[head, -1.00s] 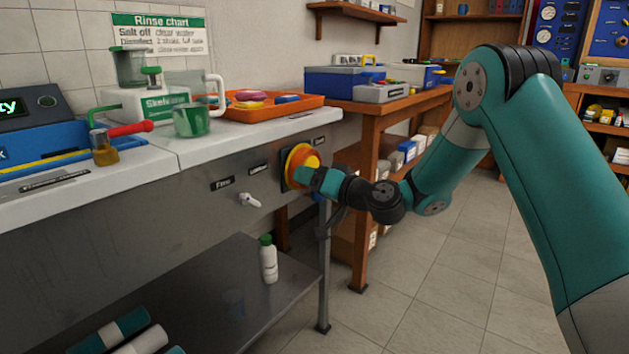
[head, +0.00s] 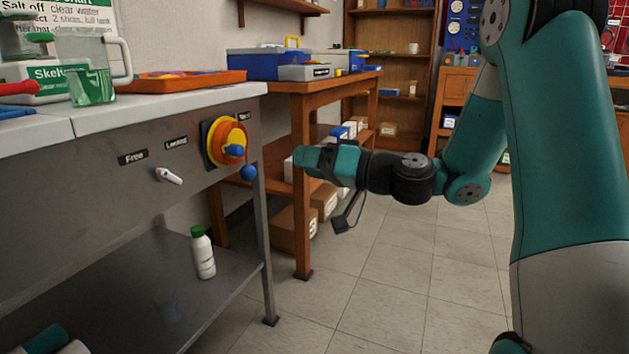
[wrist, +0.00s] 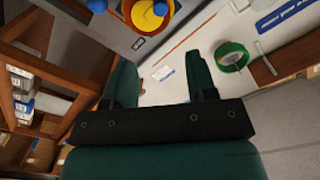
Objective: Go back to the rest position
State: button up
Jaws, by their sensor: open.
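My gripper (head: 300,160) is in mid-air to the right of the steel bench, with its fingers pointing left. It is apart from the round orange and yellow dial (head: 217,141) with blue knobs on the bench's front panel. In the wrist view my gripper (wrist: 163,82) shows two green fingers spread apart with nothing between them. The dial (wrist: 147,16) appears beyond the fingers at the top of that view.
A white lever (head: 169,176) sticks out of the panel left of the dial. A white bottle (head: 203,254) with a green cap stands on the lower shelf. A wooden table (head: 318,86) with boxes stands behind the gripper. Floor tiles (head: 375,290) below are clear.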

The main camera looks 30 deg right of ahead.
jog(key=shift+s+d, duration=0.15)
jog(key=shift+s, duration=0.15)
dwell(0.4)
jog(key=s+a+f+n+g+p, duration=0.2)
jog(key=s+a+n+g, duration=0.5)
jog(key=s+a+g, duration=0.7)
jog(key=s+h+p, duration=0.2)
jog(key=s+h, duration=0.4)
jog(key=s, duration=0.6)
notch_tip(320, 180, up, 38)
jog(key=p, duration=3.8)
jog(key=shift+w+f+g, duration=0.2)
jog(key=shift+w+g, duration=0.1)
jog(key=shift+w, duration=0.1)
jog(key=shift+f, duration=0.1)
jog(key=shift+c, duration=0.7)
jog(key=shift+a, duration=0.1)
jog(key=shift+c, duration=0.2)
